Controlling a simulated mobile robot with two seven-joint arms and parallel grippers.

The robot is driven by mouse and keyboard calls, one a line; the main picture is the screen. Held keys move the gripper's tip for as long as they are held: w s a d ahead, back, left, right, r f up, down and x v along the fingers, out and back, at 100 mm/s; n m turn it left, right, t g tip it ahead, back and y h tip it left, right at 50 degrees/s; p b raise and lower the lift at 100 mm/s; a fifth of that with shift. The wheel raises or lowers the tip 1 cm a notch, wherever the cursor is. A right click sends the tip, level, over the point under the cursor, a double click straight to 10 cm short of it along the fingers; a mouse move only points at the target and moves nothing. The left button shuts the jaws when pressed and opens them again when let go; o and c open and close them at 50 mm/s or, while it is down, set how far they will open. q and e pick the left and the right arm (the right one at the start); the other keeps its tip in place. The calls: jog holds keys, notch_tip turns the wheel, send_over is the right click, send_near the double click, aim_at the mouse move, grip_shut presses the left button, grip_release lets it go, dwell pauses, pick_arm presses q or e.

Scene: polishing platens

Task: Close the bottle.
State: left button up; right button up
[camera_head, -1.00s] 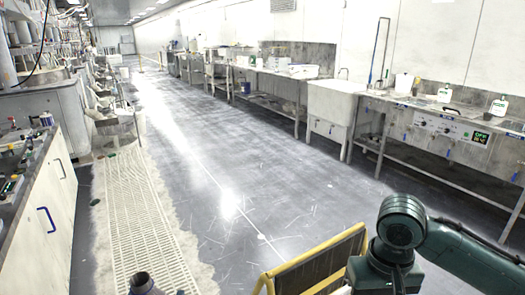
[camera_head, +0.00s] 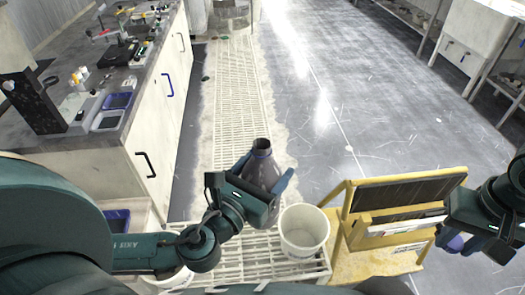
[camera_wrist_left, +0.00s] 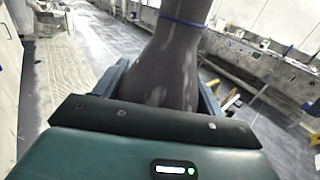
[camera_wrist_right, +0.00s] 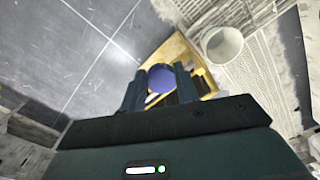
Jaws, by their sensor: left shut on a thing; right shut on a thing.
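A dark grey bottle (camera_head: 260,172) with an open, uncapped neck is held upright in my left gripper (camera_head: 264,180), above the floor grating. In the left wrist view the bottle (camera_wrist_left: 168,65) fills the space between the fingers, with a blue ring around its neck; its mouth is out of frame. My right gripper (camera_head: 461,238) is at the right, well apart from the bottle. It is shut on a blue-purple cap (camera_wrist_right: 161,79), seen between the fingertips in the right wrist view. The cap (camera_head: 455,243) is partly hidden in the head view.
A white bucket (camera_head: 303,231) stands on the grating beside the bottle. A yellow frame stand (camera_head: 345,258) with a dark panel is between my grippers. A counter (camera_head: 150,75) with trays and small tools runs along the left. The floor beyond is clear.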

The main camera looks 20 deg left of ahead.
pick_arm(q)
jog(key=w+d+m+g+h, duration=0.2)
jog(key=d+m+g+h, duration=0.2)
jog(key=d+h, duration=0.5)
jog(key=d+m, duration=0.2)
jog(key=shift+d+r, duration=0.35)
pick_arm(e)
jog(key=a+r+n, duration=0.2)
jog(key=a+r, duration=0.7)
jog(key=a, duration=0.3)
jog(key=w+a+r+n, duration=0.1)
jog(key=a+r+n, duration=0.1)
jog(key=a+r, duration=0.7)
jog(key=a, duration=0.4)
jog(key=shift+r, duration=0.2)
jog(key=shift+f, duration=2.05)
jog(key=shift+s, duration=0.15)
